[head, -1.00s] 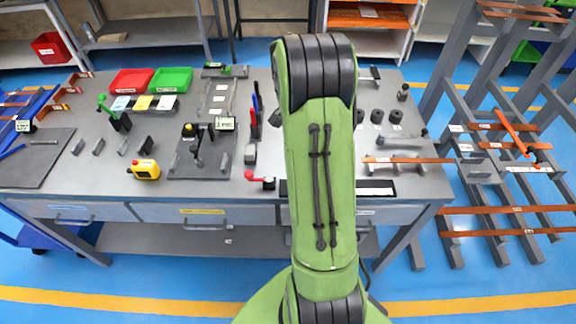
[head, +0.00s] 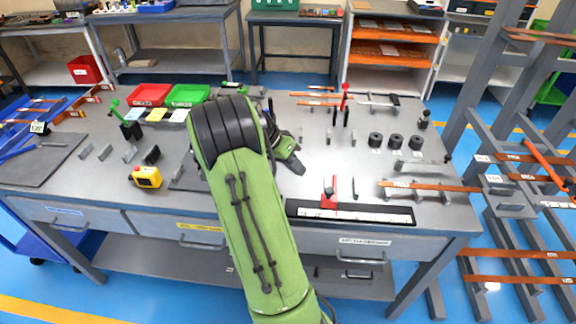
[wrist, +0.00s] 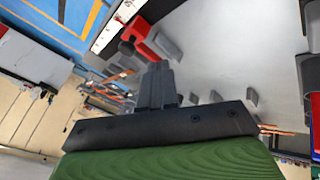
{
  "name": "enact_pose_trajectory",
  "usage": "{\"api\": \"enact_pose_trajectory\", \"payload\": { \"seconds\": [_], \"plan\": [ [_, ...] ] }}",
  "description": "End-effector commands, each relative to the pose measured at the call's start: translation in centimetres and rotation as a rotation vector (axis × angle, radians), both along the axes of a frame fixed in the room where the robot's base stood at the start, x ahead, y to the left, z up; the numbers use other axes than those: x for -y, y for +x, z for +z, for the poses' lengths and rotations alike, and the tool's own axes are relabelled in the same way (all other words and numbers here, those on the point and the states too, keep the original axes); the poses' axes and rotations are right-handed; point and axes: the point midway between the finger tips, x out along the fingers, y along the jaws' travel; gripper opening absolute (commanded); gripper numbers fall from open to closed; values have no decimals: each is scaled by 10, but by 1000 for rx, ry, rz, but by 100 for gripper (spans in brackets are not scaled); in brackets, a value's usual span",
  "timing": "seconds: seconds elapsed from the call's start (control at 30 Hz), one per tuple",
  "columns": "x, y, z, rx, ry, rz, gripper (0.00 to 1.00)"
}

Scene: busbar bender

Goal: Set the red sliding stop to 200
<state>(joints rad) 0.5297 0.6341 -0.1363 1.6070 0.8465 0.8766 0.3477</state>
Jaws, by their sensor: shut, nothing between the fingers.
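The red sliding stop (head: 329,200) stands at the black-and-white scale (head: 350,213) along the bench's front edge, left of the scale's middle. Its exact reading is too small to tell. My gripper (head: 298,167) is above the bench, behind and left of the stop, apart from it, shut and empty. In the wrist view my gripper's dark fingers (wrist: 158,88) are together. A red part (wrist: 138,30) with grey pieces shows beyond them, next to a white scale strip (wrist: 112,28). My arm hides part of the bench left of the scale.
A small grey upright piece (head: 354,188) stands right of the stop. Copper bars (head: 430,186) lie behind the scale's right end. Black cylinders (head: 395,141) and a red-handled clamp (head: 345,100) stand further back. A yellow box (head: 146,177) is at left. The bench centre right is mostly clear.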

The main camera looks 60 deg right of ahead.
Motion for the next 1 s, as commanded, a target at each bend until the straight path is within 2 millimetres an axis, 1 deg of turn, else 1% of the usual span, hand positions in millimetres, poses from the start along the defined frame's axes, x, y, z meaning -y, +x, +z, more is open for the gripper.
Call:
{"api": "enact_pose_trajectory", "payload": {
  "seconds": [0.03,0.17,0.3,0.4,0.5,0.77,0.9,1.0],
  "plan": [
    [4,-6,-13,-2,2,-4,0],
    [14,-19,-36,-1,2,-3,0],
    [13,-42,-37,2,0,-2,0],
    [13,-52,-38,2,1,0,0],
    [13,-55,-38,2,0,1,0],
    [13,-56,-37,2,0,1,0],
    [13,-64,-40,1,0,0,0],
    [13,-65,-39,-1,2,-1,0]
  ]
}}
